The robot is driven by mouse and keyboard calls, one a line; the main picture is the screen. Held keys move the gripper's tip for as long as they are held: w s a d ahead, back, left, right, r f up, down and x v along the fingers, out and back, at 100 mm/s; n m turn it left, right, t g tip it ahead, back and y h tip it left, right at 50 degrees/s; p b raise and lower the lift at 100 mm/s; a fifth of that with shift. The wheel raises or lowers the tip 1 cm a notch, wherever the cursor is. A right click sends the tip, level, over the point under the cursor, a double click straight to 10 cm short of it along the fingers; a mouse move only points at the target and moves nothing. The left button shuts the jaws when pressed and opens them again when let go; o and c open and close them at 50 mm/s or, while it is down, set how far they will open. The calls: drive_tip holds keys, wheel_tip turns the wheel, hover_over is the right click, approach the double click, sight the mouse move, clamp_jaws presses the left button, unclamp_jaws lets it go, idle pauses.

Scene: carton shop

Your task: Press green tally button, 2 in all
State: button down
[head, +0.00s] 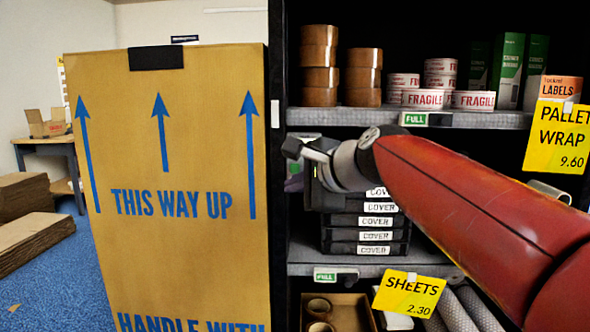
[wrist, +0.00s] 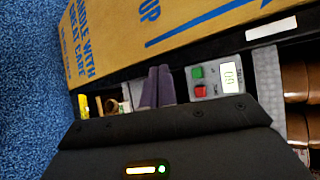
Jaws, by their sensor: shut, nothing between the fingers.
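The tally counter shows in the wrist view as a grey box (wrist: 214,80). It has a green button (wrist: 197,72), a red button (wrist: 199,91) below it and a small display (wrist: 231,77) on the right, whose digits I cannot read surely. My gripper (wrist: 159,72) is shut and empty, its two purple fingers side by side. In the wrist view the fingers lie left of the green button, with a gap in the picture; the depth between them is unclear. In the head view my arm reaches to the rack's left post, and the counter's buttons cannot be made out there.
A tall carton (head: 165,180) stands left of the rack. An upper shelf (head: 330,117) holds tape rolls and green boxes. Black covers (head: 365,235) are stacked behind my arm. Yellow price tags (head: 410,293) hang at the shelf edges. Blue floor (head: 70,280) is open at the left.

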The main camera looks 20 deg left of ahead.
sight(299, 171)
drive_tip(key=shift+w+a+p, duration=0.3)
drive_tip(key=shift+w+p, duration=0.25)
drive_tip(key=shift+w, duration=0.85)
drive_tip(key=shift+w+a+p, duration=0.35)
drive_tip(key=shift+w+p, duration=0.25)
drive_tip(key=shift+w, duration=0.8)
drive_tip(key=shift+w+a+p, duration=0.3)
drive_tip(key=shift+w+p, duration=0.25)
drive_tip(key=shift+w, duration=0.85)
drive_tip(key=shift+w, duration=0.15)
drive_tip(key=shift+w+a, duration=0.1)
drive_tip(key=shift+w, duration=0.15)
drive_tip(key=shift+w+a, duration=0.1)
drive_tip(key=shift+w, duration=0.35)
drive_tip(key=shift+s, duration=0.15)
drive_tip(key=shift+s+d, duration=0.2)
drive_tip(key=shift+s, duration=0.5)
drive_tip(key=shift+s+d+b, duration=0.2)
drive_tip(key=shift+s+b, duration=0.2)
drive_tip(key=shift+s, duration=0.4)
drive_tip(key=shift+s+d+b, duration=0.2)
drive_tip(key=shift+s+b, duration=0.15)
drive_tip(key=shift+s, duration=0.5)
drive_tip(key=shift+s+d+b, duration=0.2)
drive_tip(key=shift+s+b, duration=0.2)
drive_tip(key=shift+s, duration=0.4)
